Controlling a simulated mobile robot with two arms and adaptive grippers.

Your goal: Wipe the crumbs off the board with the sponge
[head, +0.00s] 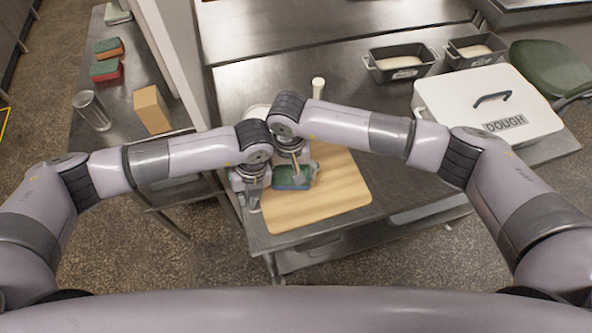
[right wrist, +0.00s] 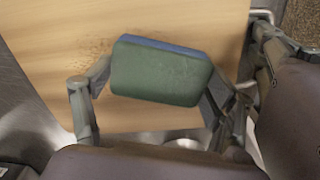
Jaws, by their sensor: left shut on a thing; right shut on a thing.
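The wooden board (head: 335,198) lies on the metal table near its front left corner. The sponge (head: 296,181), green with a blue layer, is over the board's left part. My right gripper (head: 291,178) is shut on it. In the right wrist view the sponge (right wrist: 160,72) sits between both fingers, green face toward the camera. Brown crumbs (right wrist: 95,47) lie on the board beside it in that view. My left gripper (head: 254,205) is at the board's left edge and appears shut on that edge; its fingertips are not clear. Whether the sponge touches the board is unclear.
A white dough box (head: 455,105) and two dark loaf tins (head: 400,73) stand right and behind. A white cylindrical thing (head: 318,87) stands behind the board. The left side counter holds two sponges (head: 107,70), a glass (head: 91,110) and a tan block (head: 151,109).

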